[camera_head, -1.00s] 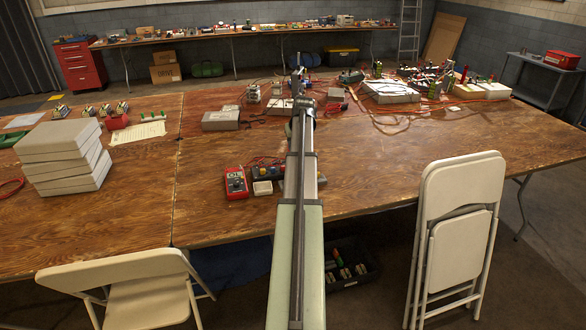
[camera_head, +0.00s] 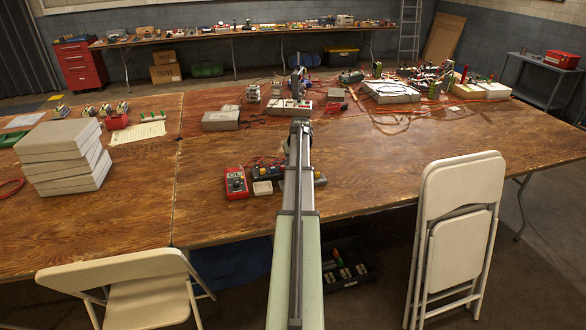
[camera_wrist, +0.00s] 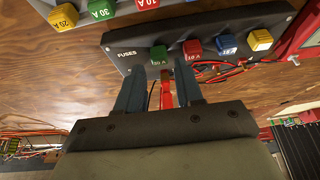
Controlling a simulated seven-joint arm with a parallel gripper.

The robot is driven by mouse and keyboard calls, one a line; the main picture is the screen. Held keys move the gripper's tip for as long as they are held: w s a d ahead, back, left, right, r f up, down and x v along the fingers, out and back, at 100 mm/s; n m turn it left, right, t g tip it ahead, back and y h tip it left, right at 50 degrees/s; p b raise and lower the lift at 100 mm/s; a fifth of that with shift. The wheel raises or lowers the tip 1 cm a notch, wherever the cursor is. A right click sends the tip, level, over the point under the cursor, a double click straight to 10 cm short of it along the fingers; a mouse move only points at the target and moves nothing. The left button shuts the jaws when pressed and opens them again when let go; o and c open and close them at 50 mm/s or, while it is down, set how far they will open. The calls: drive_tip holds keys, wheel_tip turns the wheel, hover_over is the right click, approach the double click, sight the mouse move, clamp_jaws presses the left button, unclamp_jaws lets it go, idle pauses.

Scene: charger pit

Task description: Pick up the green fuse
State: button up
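In the wrist view a dark strip marked FUSES (camera_wrist: 125,48) holds a row of fuses. A green fuse (camera_wrist: 159,56) sits at the left of this row, followed by red (camera_wrist: 193,50), blue (camera_wrist: 227,44) and yellow (camera_wrist: 260,40) ones. Another green fuse, marked 30 A (camera_wrist: 100,10), sits on a grey holder at the top edge. My gripper (camera_wrist: 160,72) is open, its two blue-grey fingers apart and pointing at the nearer green fuse. I cannot tell whether the tips reach around it. In the head view my arm hides the gripper; the dark strip (camera_head: 266,173) shows partly beside it.
A red multimeter (camera_head: 236,183) stands left of the strip, with red leads nearby. A grey box (camera_head: 220,121) and wired equipment (camera_head: 392,91) stand farther back. White blocks (camera_head: 63,155) are stacked at left. The table (camera_head: 400,170) is clear at right.

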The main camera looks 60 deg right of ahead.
drive_tip(key=x, duration=0.3)
drive_tip(key=shift+w+d+f, duration=0.1)
drive_tip(key=shift+d+f, duration=0.05)
drive_tip(key=shift+f, duration=0.15)
clamp_jaws()
